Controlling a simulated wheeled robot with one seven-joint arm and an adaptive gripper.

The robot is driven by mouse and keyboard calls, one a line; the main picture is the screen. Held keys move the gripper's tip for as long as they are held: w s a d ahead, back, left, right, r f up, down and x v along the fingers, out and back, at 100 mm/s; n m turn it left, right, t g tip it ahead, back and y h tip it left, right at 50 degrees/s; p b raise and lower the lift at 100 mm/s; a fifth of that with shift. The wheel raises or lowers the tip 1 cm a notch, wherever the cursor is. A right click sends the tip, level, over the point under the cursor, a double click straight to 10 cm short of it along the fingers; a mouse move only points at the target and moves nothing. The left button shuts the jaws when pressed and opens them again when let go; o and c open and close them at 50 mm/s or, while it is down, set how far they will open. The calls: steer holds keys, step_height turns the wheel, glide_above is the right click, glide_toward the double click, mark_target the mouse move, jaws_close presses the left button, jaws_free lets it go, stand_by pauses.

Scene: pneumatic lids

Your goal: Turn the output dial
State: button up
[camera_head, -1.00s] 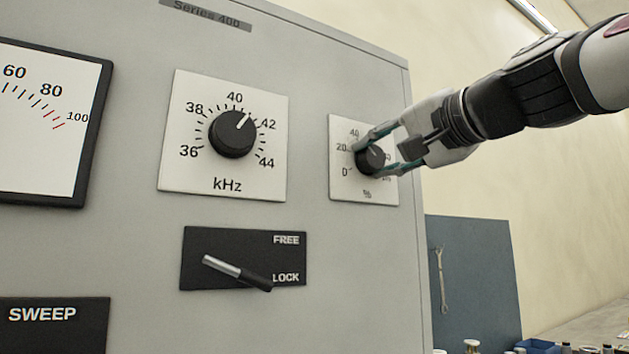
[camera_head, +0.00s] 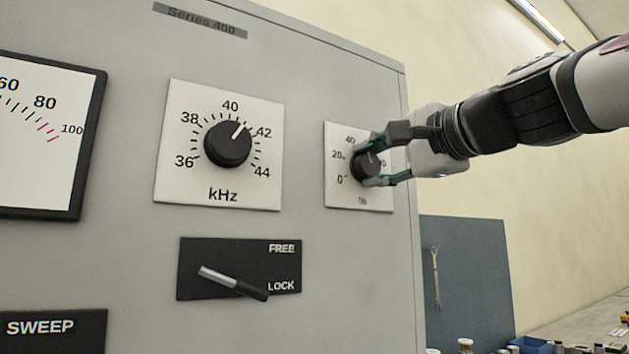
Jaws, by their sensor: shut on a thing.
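The output dial is a small black knob (camera_head: 364,167) on a white percent plate (camera_head: 336,195) at the right of the grey cabinet front. Scale marks 0, 20 and 40 show on its left and top; some marks on the right are covered. My gripper (camera_head: 369,161) reaches in from the right and is shut on the knob, one finger above it and one below. The fingers partly hide the knob and the scale. A light pointer line shows faintly near the knob's top.
A larger kHz dial (camera_head: 228,144) points near 42, left of the percent plate. Below it is a lever (camera_head: 233,284) on a FREE/LOCK plate. A meter (camera_head: 40,130) is at far left. A blue panel with a wrench (camera_head: 435,278) stands behind at right.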

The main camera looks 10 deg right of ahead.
steer(key=o, duration=1.2)
steer(key=shift+c, duration=0.2)
steer(key=v, duration=1.2)
